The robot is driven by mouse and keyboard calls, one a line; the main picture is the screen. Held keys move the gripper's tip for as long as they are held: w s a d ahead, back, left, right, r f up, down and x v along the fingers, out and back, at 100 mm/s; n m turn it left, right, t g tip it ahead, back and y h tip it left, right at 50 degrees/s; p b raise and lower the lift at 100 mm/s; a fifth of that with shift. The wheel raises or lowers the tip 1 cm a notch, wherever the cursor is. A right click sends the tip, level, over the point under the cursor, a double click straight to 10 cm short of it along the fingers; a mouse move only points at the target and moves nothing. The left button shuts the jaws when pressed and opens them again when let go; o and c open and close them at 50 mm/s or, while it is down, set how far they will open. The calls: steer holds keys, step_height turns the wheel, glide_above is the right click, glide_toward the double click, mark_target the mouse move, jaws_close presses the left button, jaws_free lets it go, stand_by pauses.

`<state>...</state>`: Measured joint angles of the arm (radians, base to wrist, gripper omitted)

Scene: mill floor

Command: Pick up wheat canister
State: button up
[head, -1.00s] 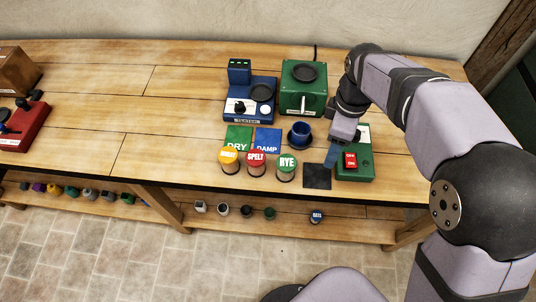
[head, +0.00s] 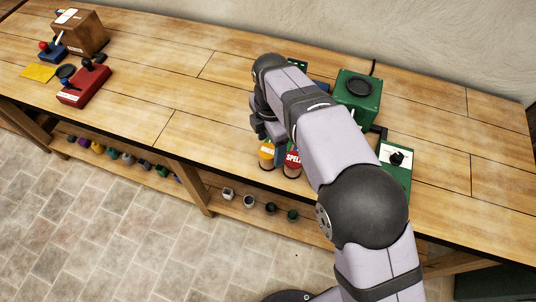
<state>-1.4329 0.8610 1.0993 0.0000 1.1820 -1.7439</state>
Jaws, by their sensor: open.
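The wheat canister (head: 267,151), with an orange-yellow lid and pale lettering too small to read surely, stands near the bench's front edge. The red-lidded spelt canister (head: 293,159) stands just to its right. My gripper (head: 268,138) is open, close behind and above the wheat canister. My arm hides most of its fingers, and I cannot tell whether they touch the canister. The rye canister is hidden behind my arm.
A green machine (head: 357,95) stands behind my arm, and a green box with a black knob (head: 396,158) is to its right. A red device (head: 83,85) and a wooden box (head: 80,33) are far left. The bench between is clear.

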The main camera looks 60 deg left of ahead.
mark_target(268, 151)
steer(key=shift+s+a+f+p, duration=0.15)
steer(key=shift+f+p, duration=0.45)
steer(key=shift+f, duration=0.35)
steer(key=shift+s+a+f+p, duration=0.1)
steer(key=shift+f+p, duration=0.5)
steer(key=shift+f, duration=1.1)
steer(key=c, duration=1.3)
